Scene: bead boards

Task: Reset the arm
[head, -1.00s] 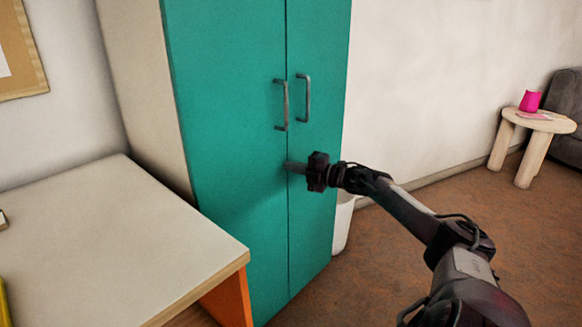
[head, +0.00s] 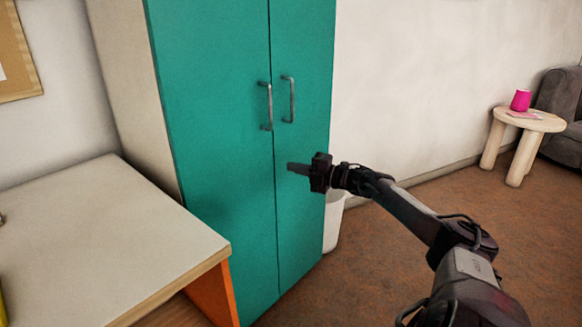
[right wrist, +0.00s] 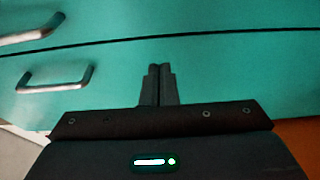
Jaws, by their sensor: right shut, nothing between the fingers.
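My right arm reaches in from the lower right in the head view. Its gripper (head: 292,168) is shut and empty, in front of the teal cabinet (head: 215,130) and below its two grey bar handles. In the right wrist view the fingertips (right wrist: 159,68) are together, pointing at the teal doors. The seam between the doors runs just beyond the tips, and both handles, one of them here (right wrist: 55,80), lie to the left. Whether the tips touch the door I cannot tell. Both cabinet doors look shut. My left gripper is not in view.
A pale-topped desk (head: 120,235) with an orange side stands at the lower left. A white bin (head: 333,222) is beside the cabinet. A round wooden stool (head: 530,122) with a pink cup (head: 521,100) and a grey armchair (head: 563,105) are far right. Brown floor between is open.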

